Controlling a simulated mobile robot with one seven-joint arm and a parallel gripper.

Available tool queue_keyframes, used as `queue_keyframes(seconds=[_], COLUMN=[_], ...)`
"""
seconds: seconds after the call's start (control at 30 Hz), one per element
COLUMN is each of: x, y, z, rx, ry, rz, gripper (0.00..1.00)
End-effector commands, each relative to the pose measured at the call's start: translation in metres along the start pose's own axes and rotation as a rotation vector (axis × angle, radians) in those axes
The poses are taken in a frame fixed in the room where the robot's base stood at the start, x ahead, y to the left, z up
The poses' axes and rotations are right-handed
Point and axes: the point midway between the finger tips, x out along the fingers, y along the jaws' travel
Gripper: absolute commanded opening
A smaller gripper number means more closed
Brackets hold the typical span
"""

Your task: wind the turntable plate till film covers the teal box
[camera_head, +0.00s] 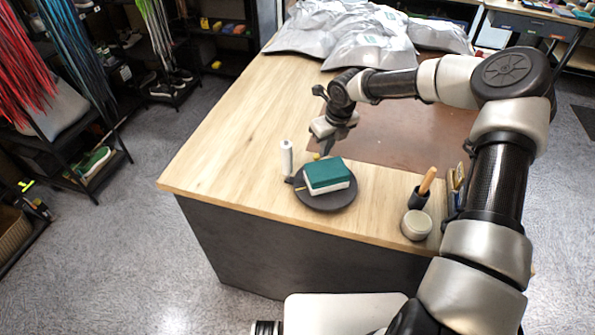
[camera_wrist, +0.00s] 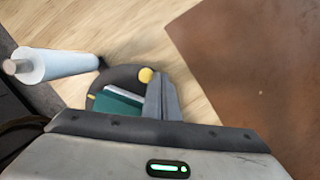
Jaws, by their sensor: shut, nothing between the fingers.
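The teal box (camera_head: 327,173), with a white lower part, sits on the round dark turntable plate (camera_head: 327,203) near the table's front edge. A small yellow knob (camera_head: 316,157) shows at the plate's far side. An upright white film roll (camera_head: 286,158) stands just left of the plate. My gripper (camera_head: 325,150) is shut and empty, above the far side of the plate. In the wrist view, my shut fingers (camera_wrist: 160,96) hide part of the box (camera_wrist: 117,103), beside the yellow knob (camera_wrist: 146,75). The film roll (camera_wrist: 55,64) lies to their left. I see no clear film on the box.
A brown mat (camera_head: 400,140) covers the table's right part. A round tin (camera_head: 416,225) and a dark cup with a wooden-handled tool (camera_head: 426,183) stand at the front right. Silver bags (camera_head: 370,45) lie at the back. The wooden top (camera_head: 235,125) is clear on the left.

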Motion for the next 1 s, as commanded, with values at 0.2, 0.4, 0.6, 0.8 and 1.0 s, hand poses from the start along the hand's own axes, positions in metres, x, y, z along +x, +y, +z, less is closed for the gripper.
queue_keyframes(seconds=[0.2, 0.4, 0.6, 0.8, 1.0], x=[0.0018, 0.0017, 0.0014, 0.0014, 0.0014], y=[0.0065, 0.0093, 0.0107, 0.0110, 0.0110], z=[0.0026, 0.0042, 0.0051, 0.0052, 0.0052], rx=[-0.074, -0.121, -0.142, -0.148, -0.148], ry=[-0.001, 0.000, 0.000, 0.000, 0.000], rz=[0.023, 0.031, 0.035, 0.036, 0.035], gripper=[0.00, 0.00, 0.00, 0.00, 0.00])
